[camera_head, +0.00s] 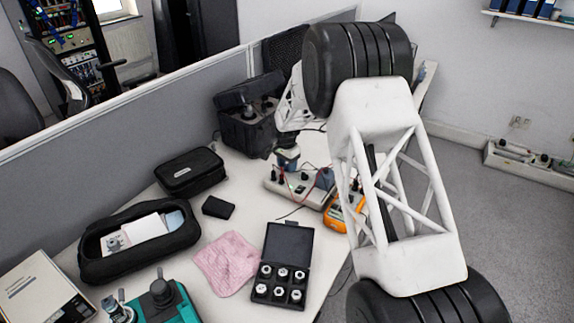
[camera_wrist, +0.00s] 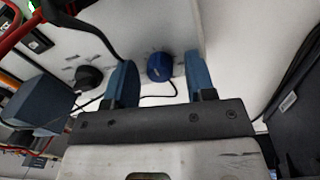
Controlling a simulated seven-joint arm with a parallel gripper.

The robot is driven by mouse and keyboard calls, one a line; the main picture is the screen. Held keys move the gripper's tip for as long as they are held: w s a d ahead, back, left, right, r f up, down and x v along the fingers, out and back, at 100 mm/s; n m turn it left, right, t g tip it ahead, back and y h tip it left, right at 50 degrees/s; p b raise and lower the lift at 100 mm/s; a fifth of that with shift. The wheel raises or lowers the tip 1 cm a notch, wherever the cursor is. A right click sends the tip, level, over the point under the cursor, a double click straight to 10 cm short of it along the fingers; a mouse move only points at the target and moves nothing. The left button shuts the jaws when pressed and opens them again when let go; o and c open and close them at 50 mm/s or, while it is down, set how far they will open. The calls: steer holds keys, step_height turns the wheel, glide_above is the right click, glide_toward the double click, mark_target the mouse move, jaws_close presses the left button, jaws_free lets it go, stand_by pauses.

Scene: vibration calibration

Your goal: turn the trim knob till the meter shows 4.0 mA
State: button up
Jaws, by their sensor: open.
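In the wrist view, my gripper (camera_wrist: 159,64) is open, its two blue fingers apart with nothing held. A round blue knob-like part (camera_wrist: 160,67) on a pale panel shows in the gap between the fingers; I cannot tell how far beyond them it is. A black knob (camera_wrist: 88,77) sits left of the left finger. I cannot tell which is the trim knob. In the head view, my gripper (camera_head: 287,160) is above the back of a pale instrument box (camera_head: 285,192) with red and black leads. An orange meter (camera_head: 336,221) stands beside it, partly behind my arm; its reading is not legible.
A blue block (camera_wrist: 38,97) and red leads (camera_wrist: 30,22) lie left of my fingers. An open black case (camera_head: 243,128) stands behind the box. A black pouch (camera_head: 188,172), pink cloth (camera_head: 227,262) and box of fittings (camera_head: 284,262) occupy the nearer table.

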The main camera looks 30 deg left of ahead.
steer(key=shift+c, duration=0.4)
steer(key=c, duration=0.8)
steer(key=shift+c, duration=0.2)
steer(key=shift+n, duration=3.3)
steer(key=o, duration=0.9)
steer(key=shift+r, duration=0.15)
